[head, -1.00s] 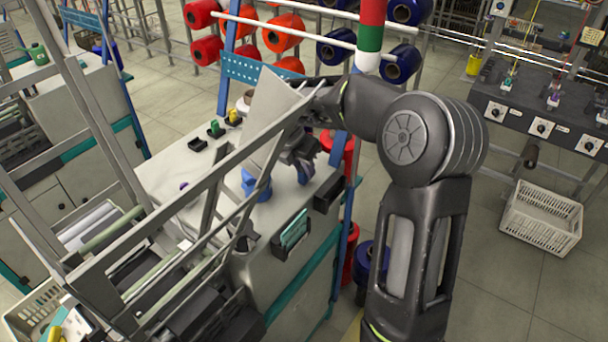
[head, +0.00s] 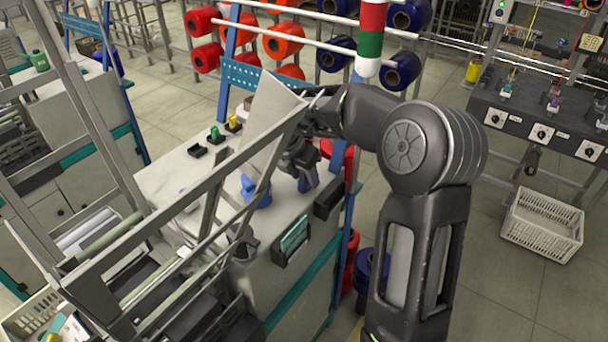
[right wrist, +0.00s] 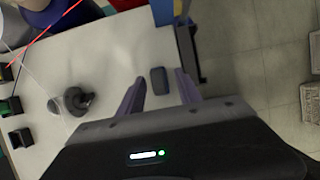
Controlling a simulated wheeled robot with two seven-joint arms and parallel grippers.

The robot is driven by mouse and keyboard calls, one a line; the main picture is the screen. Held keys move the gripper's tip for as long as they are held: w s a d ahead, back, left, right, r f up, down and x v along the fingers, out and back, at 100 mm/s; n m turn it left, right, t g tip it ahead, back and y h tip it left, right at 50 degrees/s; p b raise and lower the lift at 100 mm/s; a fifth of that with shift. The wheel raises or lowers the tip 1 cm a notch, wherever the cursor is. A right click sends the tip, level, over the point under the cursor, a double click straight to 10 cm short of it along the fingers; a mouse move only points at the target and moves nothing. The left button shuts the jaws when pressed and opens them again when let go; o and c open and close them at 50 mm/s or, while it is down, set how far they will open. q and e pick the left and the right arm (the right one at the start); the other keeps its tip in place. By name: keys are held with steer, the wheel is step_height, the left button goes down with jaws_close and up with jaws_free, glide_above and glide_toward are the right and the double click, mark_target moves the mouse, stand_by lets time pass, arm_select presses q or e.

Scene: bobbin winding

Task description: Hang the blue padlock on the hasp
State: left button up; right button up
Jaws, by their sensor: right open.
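My right gripper (right wrist: 159,77) is open above the pale cabinet top. In the right wrist view a small slate-blue rounded block (right wrist: 160,83) shows between its two fingers, and they do not close on it. It may be the padlock's body; no shackle can be made out. In the head view my right gripper (head: 302,168) is partly behind a grey panel and rails. A blue object (head: 258,192) stands on the cabinet top left of it, partly covered by a rail; I cannot tell what it is. No hasp can be made out. My left gripper is not in view.
Grey machine rails (head: 170,225) and a tilted pale panel (head: 268,112) stand in front of the cabinet top (head: 165,178). A green block (head: 215,134) and a yellow one sit at its back. A blue post (head: 350,225) rises at its right edge.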

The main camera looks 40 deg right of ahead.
steer(key=p+v, duration=0.4)
steer(key=v, duration=0.8)
steer(key=shift+r, duration=0.15)
steer(key=shift+s, duration=0.1)
stand_by(0.4)
